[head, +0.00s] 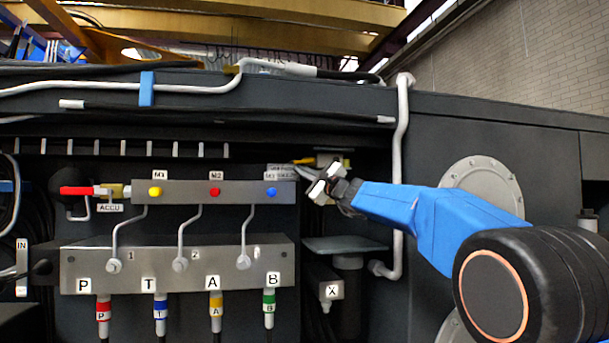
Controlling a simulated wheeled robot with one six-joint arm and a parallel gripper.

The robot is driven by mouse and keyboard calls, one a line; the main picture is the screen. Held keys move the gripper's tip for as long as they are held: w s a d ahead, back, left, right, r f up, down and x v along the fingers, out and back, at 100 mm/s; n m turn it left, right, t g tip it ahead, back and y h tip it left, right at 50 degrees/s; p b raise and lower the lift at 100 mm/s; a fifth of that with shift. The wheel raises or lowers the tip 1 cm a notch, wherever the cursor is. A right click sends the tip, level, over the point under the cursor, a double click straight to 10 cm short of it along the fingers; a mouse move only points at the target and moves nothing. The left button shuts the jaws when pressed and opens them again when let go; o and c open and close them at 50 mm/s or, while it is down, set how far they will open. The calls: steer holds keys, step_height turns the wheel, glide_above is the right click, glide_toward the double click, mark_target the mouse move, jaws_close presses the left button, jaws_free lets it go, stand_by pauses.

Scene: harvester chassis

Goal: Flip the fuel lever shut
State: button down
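A small yellow lever (304,161) shows at the upper right of the valve bank, next to a pale valve body (328,158) with yellow at its right end. It points left and lies about level. I cannot read whether it is marked as the fuel lever. My gripper (318,182) is just below and slightly right of its tip, with my blue arm reaching in from the right. The pale fingers partly cover the area under the valve. Whether they touch the lever or how far apart they are is too small to tell.
A grey manifold (250,190) with yellow, red and blue buttons is close left of my gripper. A red-handled lever (77,190) labelled ACCU is at far left. A white vertical pipe (398,130) stands just right of the valve.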

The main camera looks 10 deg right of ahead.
steer(key=shift+a+r, duration=0.3)
stand_by(0.4)
steer(key=v, duration=1.7)
steer(key=shift+s, duration=0.15)
steer(key=shift+f, duration=0.15)
